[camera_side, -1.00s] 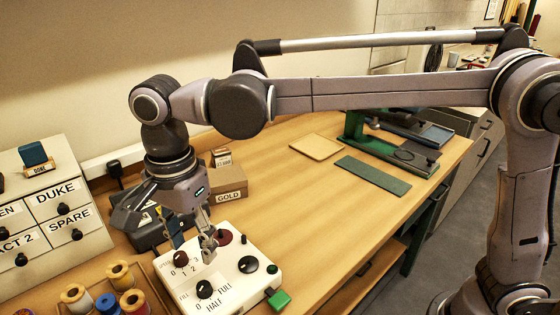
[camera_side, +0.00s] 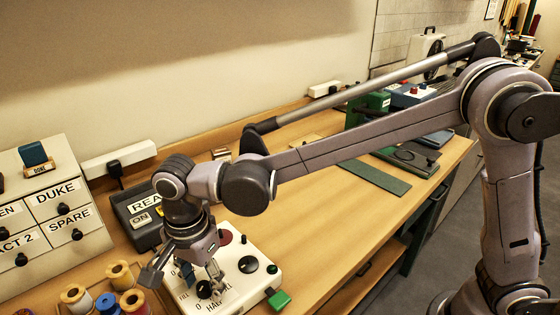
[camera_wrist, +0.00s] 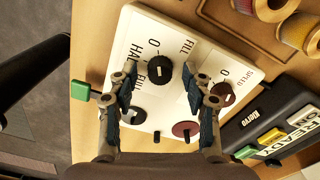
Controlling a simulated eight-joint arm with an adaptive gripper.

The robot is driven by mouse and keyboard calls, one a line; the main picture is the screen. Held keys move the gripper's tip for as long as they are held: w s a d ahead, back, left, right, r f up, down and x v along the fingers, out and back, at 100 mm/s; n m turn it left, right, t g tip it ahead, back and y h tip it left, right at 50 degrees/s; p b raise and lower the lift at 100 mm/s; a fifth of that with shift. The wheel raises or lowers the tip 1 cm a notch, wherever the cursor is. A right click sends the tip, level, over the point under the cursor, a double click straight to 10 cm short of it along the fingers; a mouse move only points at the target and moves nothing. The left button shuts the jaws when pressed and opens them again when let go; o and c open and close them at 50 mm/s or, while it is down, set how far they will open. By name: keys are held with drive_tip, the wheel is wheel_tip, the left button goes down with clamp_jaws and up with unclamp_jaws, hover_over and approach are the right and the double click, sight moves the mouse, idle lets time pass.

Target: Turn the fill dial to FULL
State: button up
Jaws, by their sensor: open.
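The black fill dial (camera_wrist: 158,72) is on a white control panel (camera_wrist: 200,52), with FILL, 0, HALF and FULL printed around it. It carries a white mark, but I cannot tell clearly which label that points to. In the wrist view my gripper (camera_wrist: 160,80) is open, with one finger on each side of the dial and a gap to each. In the side view my gripper (camera_side: 216,284) points down over the panel, close beside the fill dial (camera_side: 204,289), and covers part of the lettering. Contact with the panel cannot be judged.
The brown speed dial (camera_wrist: 222,92) is close to the right finger. A dark red knob (camera_wrist: 184,128) and a black knob (camera_wrist: 134,115) are also on the panel. A READY box (camera_side: 136,214), thread spools (camera_side: 120,276) and a drawer cabinet (camera_side: 50,200) are nearby. The table's right side has free room.

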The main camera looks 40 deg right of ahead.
clamp_jaws()
drive_tip(key=shift+n, duration=0.5)
drive_tip(key=n, duration=0.4)
drive_tip(key=shift+n, duration=0.3)
drive_tip(key=n, duration=1.1)
drive_tip(key=shift+n, duration=0.4)
drive_tip(key=n, duration=0.5)
drive_tip(key=shift+n, duration=0.4)
